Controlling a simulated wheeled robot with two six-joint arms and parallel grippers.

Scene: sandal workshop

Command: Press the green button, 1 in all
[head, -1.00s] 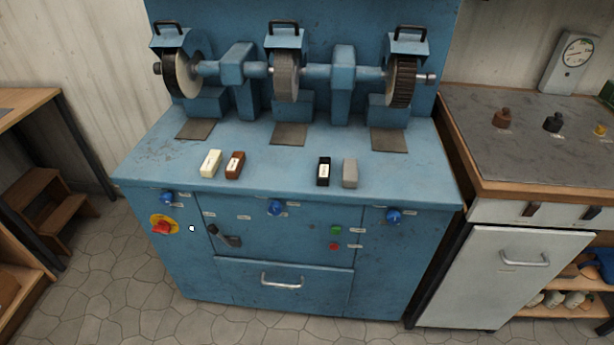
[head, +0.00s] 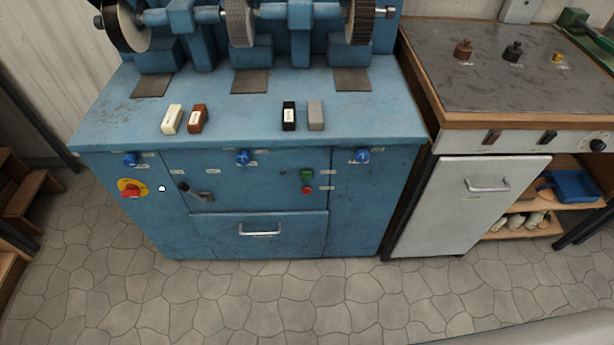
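The green button (head: 307,174) is on the front panel of the blue grinding machine (head: 260,225), right of the middle. A red button (head: 307,190) sits just below it, with small white labels to their right. Neither of my grippers is in the head view, and nothing covers the green button.
A red and yellow emergency switch (head: 131,188), a dark lever (head: 196,193) and several blue knobs (head: 242,157) share the panel. A drawer handle (head: 260,231) sticks out below. A workbench with a white door (head: 465,210) stands to the right. The stone floor (head: 220,295) in front is clear.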

